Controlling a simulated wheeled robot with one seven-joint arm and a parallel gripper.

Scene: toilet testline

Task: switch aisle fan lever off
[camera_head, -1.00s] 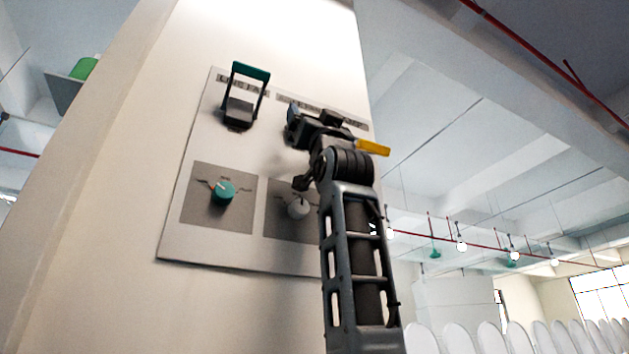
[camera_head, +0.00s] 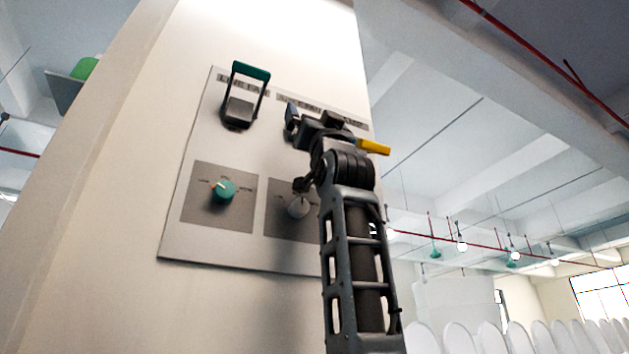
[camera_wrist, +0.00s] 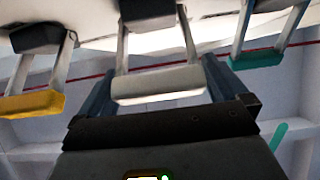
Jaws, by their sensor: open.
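The aisle fan lever is the middle one of three levers. In the wrist view its white handle (camera_wrist: 158,84) lies between my gripper's two fingers (camera_wrist: 158,68), which are open around it; contact cannot be told. Its two pale arms run up to a dark base (camera_wrist: 148,14). In the head view my gripper (camera_head: 299,122) is at the panel under the middle label and hides this lever.
A green lever (camera_head: 251,71) stands on the left of the panel (camera_head: 180,237), and a yellow lever (camera_head: 373,147) on the right. They flank the white lever closely. A green knob (camera_head: 222,190) and a pale knob (camera_head: 298,207) sit below.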

